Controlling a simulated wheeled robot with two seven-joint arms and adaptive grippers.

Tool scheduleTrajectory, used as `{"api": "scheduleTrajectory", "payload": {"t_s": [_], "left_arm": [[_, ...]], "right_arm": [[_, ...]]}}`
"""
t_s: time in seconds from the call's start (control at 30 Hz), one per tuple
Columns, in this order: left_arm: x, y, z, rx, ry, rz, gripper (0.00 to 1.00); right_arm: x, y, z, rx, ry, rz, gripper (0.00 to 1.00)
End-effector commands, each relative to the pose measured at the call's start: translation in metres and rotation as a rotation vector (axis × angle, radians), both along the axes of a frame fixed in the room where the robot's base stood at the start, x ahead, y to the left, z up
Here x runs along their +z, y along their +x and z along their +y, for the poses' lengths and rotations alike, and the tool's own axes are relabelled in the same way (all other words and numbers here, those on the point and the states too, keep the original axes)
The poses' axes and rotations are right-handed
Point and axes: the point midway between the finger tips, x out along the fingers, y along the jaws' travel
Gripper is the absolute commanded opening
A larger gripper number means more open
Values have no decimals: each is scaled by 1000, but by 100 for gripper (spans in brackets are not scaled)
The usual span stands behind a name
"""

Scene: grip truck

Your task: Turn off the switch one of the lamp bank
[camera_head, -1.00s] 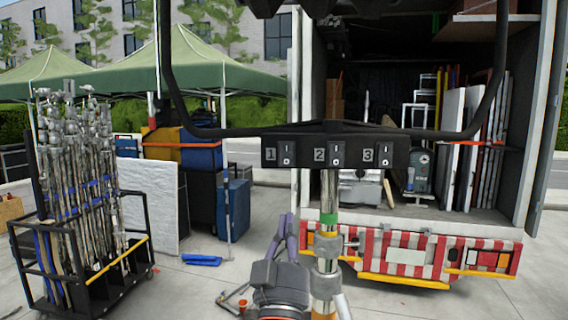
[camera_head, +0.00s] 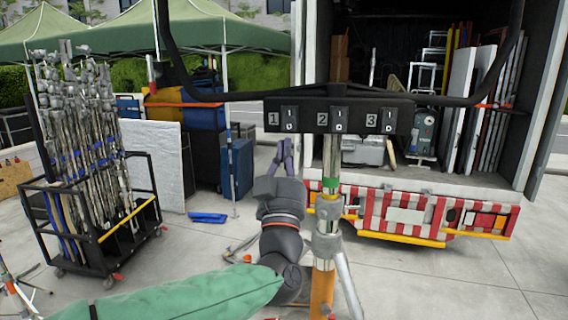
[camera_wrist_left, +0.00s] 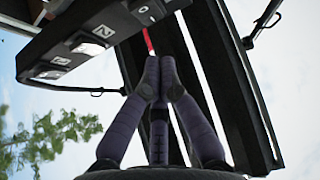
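The black switch box (camera_head: 352,116) of the lamp bank is on a stand pole in the head view, with switches numbered 1, 2 and 3. Switch one (camera_head: 290,119) is leftmost; its rocker position is too small to tell. My left gripper (camera_head: 285,146), with purple fingers, is just below switch one in the head view, apparently apart from the box. In the left wrist view the fingertips (camera_wrist_left: 159,60) are together with nothing seen between them. The box (camera_wrist_left: 75,38) shows there at upper left, with switch one (camera_wrist_left: 152,10) at the top. My right gripper is not in view.
The stand pole (camera_head: 330,185) with a green band is right beside my left arm. A black bar frame (camera_head: 230,97) surrounds the box. A cart of stands (camera_head: 95,190) is at left. An open truck (camera_head: 430,200) stands behind.

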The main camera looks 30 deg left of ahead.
Motion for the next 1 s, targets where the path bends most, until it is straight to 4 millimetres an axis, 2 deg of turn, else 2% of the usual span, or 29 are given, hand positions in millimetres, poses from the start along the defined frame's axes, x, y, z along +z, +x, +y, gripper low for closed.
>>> {"api": "scheduleTrajectory", "payload": {"t_s": [0.13, 0.4, 0.87, 1.0], "left_arm": [[19, 20, 11, 3, 0, 1, 0], [12, 49, 25, 1, 0, 3, 0], [10, 54, 28, 0, 0, 1, 0], [8, 55, 29, -1, 3, -7, 0]], "right_arm": [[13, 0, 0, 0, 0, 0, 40], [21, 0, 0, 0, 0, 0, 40], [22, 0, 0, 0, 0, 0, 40], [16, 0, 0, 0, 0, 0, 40]]}}
